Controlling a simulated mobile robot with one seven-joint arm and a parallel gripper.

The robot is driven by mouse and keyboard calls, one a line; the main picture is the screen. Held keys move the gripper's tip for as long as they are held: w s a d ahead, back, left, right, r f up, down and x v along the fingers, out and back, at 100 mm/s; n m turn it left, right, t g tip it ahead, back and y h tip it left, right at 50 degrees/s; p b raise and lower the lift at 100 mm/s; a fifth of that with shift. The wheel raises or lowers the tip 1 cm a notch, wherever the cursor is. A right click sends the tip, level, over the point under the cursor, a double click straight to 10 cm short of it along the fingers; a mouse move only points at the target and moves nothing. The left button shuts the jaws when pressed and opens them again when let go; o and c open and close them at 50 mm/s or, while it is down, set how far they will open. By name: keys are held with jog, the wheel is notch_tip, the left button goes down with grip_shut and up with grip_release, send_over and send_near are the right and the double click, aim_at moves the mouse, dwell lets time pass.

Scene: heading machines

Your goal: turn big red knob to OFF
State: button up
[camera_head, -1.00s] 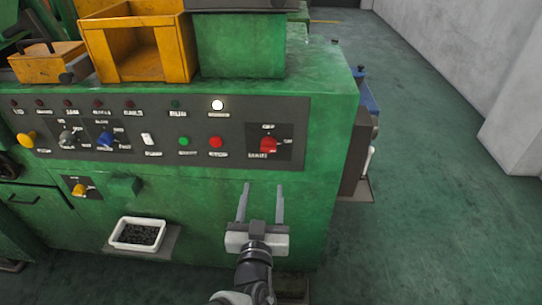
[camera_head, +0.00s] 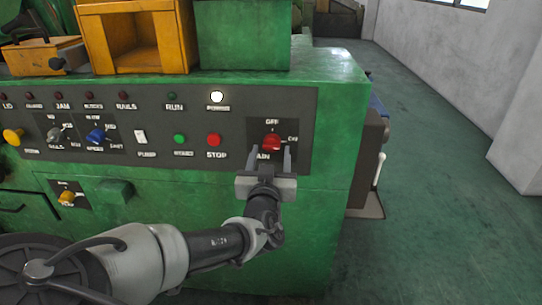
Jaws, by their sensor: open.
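The knob's pointer direction is too small to tell for sure. My gripper (camera_head: 270,155) is open, with its two fingers pointing up at the panel, one on each side of the knob's lower part. I cannot tell whether they touch it.
A red stop button (camera_head: 214,140) and a green button (camera_head: 180,139) sit left of the knob. A lit white lamp (camera_head: 217,97) is above them. A yellow bin (camera_head: 135,40) stands on the machine top. Open floor (camera_head: 430,210) lies to the right.

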aim_at(272, 144)
jog(key=shift+w, duration=1.15)
jog(key=c, duration=1)
jog(key=shift+c, duration=0.2)
